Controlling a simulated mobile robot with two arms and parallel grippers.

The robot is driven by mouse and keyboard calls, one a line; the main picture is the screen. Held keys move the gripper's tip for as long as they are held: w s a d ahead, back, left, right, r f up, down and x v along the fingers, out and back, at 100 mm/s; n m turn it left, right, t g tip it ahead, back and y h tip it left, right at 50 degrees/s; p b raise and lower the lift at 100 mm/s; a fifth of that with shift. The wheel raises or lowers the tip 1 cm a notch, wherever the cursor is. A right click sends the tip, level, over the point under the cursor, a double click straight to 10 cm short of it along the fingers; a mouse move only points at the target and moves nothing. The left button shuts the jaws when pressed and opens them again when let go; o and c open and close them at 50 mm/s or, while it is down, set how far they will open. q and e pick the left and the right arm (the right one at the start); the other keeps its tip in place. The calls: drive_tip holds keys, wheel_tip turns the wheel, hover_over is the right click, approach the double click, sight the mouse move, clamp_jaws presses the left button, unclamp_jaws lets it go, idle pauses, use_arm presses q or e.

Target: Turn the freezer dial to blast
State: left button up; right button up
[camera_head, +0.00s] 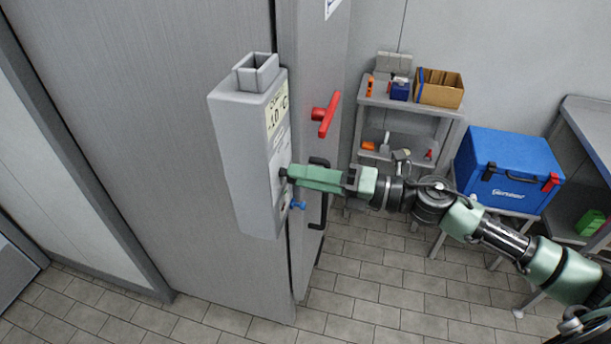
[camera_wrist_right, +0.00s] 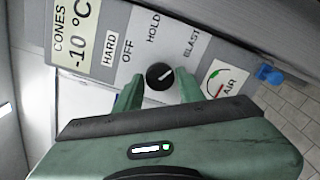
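The freezer dial (camera_wrist_right: 160,76) is a round black knob on the control box's label panel (camera_wrist_right: 150,45). The printed words HARD, OFF, HOLD and BLAST arc above it. Its white mark points up and right, toward the BLAST side. My right gripper (camera_wrist_right: 160,82) has its two green fingers apart, one on each side of the knob, with gaps showing. In the head view my right gripper (camera_head: 285,174) reaches the front of the grey control box (camera_head: 243,165) and hides the dial. My left gripper is in neither view.
A blue knob (camera_head: 298,205) sits just below my gripper, with an AIR gauge (camera_wrist_right: 217,82) beside it in the wrist view. A red handle (camera_head: 326,114) and black door handle (camera_head: 318,195) stick out nearby. A shelf (camera_head: 408,108) and blue cool box (camera_head: 508,170) stand right.

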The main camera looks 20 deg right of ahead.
drive_tip(key=shift+o, duration=0.9)
drive_tip(key=b+v, duration=0.3)
drive_tip(key=v, duration=0.4)
drive_tip(key=shift+s+d+b, duration=0.25)
drive_tip(key=shift+d+b, duration=0.1)
